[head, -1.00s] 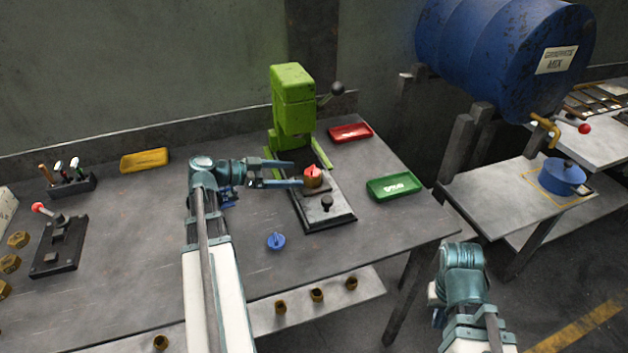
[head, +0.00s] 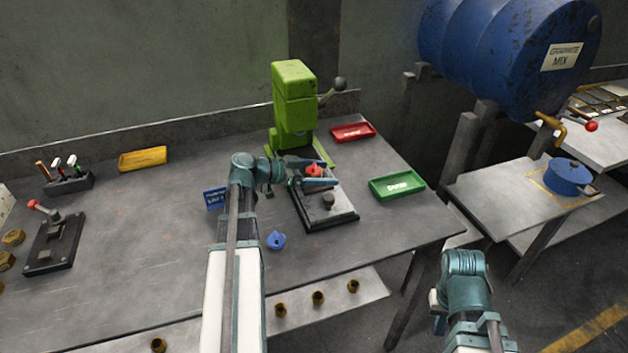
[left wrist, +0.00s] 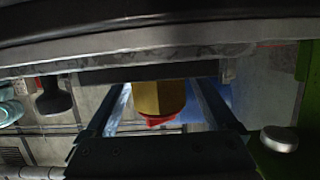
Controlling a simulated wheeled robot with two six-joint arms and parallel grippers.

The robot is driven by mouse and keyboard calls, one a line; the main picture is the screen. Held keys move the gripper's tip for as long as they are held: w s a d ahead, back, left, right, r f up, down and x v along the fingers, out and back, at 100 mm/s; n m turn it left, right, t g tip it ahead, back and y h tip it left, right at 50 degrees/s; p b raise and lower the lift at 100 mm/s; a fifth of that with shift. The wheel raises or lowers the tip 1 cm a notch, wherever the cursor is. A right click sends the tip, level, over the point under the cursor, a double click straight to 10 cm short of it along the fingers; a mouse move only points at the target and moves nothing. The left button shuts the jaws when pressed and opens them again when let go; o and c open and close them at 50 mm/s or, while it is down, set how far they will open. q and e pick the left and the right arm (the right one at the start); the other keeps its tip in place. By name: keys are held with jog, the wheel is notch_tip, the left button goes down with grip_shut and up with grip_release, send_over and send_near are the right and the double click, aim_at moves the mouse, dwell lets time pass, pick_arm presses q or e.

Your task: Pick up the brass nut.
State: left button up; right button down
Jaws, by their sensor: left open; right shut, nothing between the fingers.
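A brass nut (left wrist: 158,97) with a red piece (head: 314,170) on it stands on the dark base plate of the green press (head: 294,108). In the head view its brass body is mostly hidden by my fingers. My left gripper (head: 319,174) is open, with one finger on each side of the nut. In the left wrist view the nut is between the two fingers (left wrist: 163,104), with a gap showing on both sides.
A blue knobbed piece (head: 276,240) lies on the bench in front of the press. A green tray (head: 397,186) and a red tray (head: 353,132) are right of the press, a yellow tray (head: 143,159) is at left. More brass nuts (head: 13,237) are at the left edge.

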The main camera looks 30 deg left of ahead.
pick_arm(q)
jog(key=shift+w+d+f, duration=0.1)
jog(key=shift+w+d, duration=0.1)
grip_shut()
dwell(0.3)
